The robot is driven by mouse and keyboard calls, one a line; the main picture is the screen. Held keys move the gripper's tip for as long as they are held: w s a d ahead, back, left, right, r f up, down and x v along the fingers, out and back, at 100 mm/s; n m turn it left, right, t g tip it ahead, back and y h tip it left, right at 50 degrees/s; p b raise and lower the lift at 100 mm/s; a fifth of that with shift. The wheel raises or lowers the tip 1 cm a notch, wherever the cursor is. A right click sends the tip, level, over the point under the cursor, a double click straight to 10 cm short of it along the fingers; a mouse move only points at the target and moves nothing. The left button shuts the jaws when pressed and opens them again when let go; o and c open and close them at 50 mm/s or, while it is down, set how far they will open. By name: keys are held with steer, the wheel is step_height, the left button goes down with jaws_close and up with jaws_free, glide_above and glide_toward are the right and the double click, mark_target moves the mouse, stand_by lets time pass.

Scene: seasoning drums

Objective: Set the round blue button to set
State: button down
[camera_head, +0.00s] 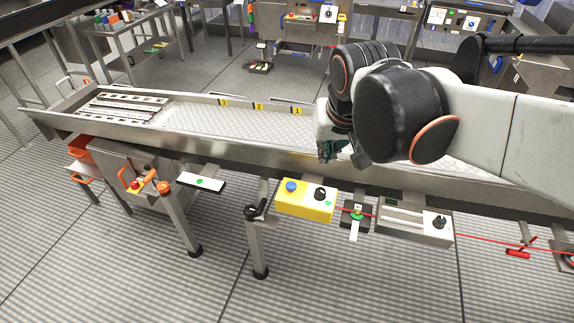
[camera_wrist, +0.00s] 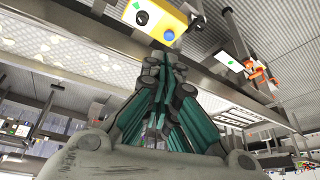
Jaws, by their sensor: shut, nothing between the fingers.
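The round blue button (camera_head: 291,187) sits on the left part of the sloping top of a yellow control box (camera_head: 305,205), beside a black knob (camera_head: 320,194). The box is fixed on the front side of the conveyor. In the wrist view the blue button (camera_wrist: 167,36) and yellow box (camera_wrist: 160,18) show at the top, past the fingertips. My gripper (camera_wrist: 160,62) is shut and empty, with dark and teal fingers together. In the head view my gripper (camera_head: 328,150) is above the conveyor, behind and to the right of the box, not touching the button. The arm hides part of the conveyor.
The steel conveyor (camera_head: 190,133) runs across, with yellow number tags (camera_head: 258,106) on its far rim. A grey box with a knob (camera_head: 415,225) is right of the yellow box. A black lever (camera_head: 257,210) stands to its left. The floor in front is clear.

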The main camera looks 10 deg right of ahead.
steer(key=w+a+f+m+g+p, duration=0.1)
steer(key=w+f, duration=0.1)
steer(key=w, duration=0.4)
steer(key=w+a+f+m+g, duration=0.1)
steer(key=w+f+g, duration=0.1)
steer(key=w, duration=0.4)
steer(key=m+g+h+p, duration=0.1)
steer(key=m+g, duration=0.1)
glide_above(291, 187)
steer(key=w+a, duration=0.2)
steer(key=w, duration=0.1)
step_height(291, 187, down, 11)
steer(key=shift+w+d+r, duration=0.1)
steer(key=shift+w+d, duration=0.05)
steer(key=shift+d, duration=0.1)
steer(key=f+b, duration=0.1)
steer(key=f, duration=0.3)
steer(key=d+f+b, duration=0.1)
steer(key=f+b, duration=0.1)
steer(key=f, duration=0.3)
steer(key=d+f+b, duration=0.1)
steer(key=f, duration=0.3)
steer(key=shift+s+f+b, duration=0.3)
steer(key=shift+s+f, duration=0.1)
steer(key=shift+f, duration=0.1)
